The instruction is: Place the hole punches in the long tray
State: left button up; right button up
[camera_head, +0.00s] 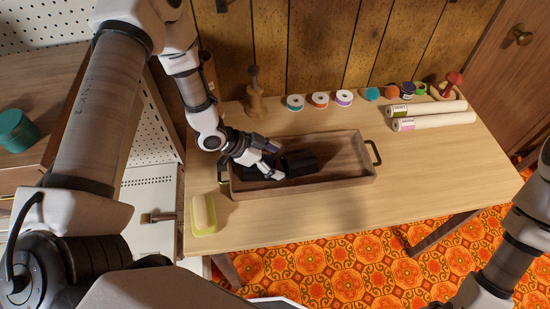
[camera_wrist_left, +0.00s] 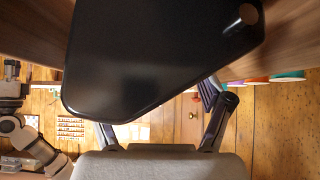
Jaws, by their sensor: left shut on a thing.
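The long tray (camera_head: 320,188) is a wooden tray with dark end handles on the table. My left gripper (camera_head: 272,161) is low inside its left half. In the left wrist view, my left gripper (camera_wrist_left: 163,127) is shut on a black hole punch (camera_wrist_left: 150,60) with a round metal pin end; this fills the upper middle. In the head view, a black blocky hole punch (camera_head: 301,163) shows in the tray, right by the fingertips. More black shows under the fingers, partly hidden, so I cannot tell where one punch ends. My right arm enters at lower right; its gripper is out of frame.
Tape rolls (camera_head: 320,99), small jars (camera_head: 391,91), a red-knobbed stamp (camera_head: 452,82) and paper rolls (camera_head: 435,119) line the table's back. A wooden figure (camera_head: 254,98) stands behind the tray. A yellow-green dish (camera_head: 204,214) sits front left. The table right of the tray is clear.

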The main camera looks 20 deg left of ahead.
pick_arm(q)
jog(key=o, duration=1.7)
jog(key=p+v, duration=0.2)
jog(key=v, duration=0.9)
jog(key=shift+r, duration=0.15)
jog(key=shift+s+a+r, duration=0.25)
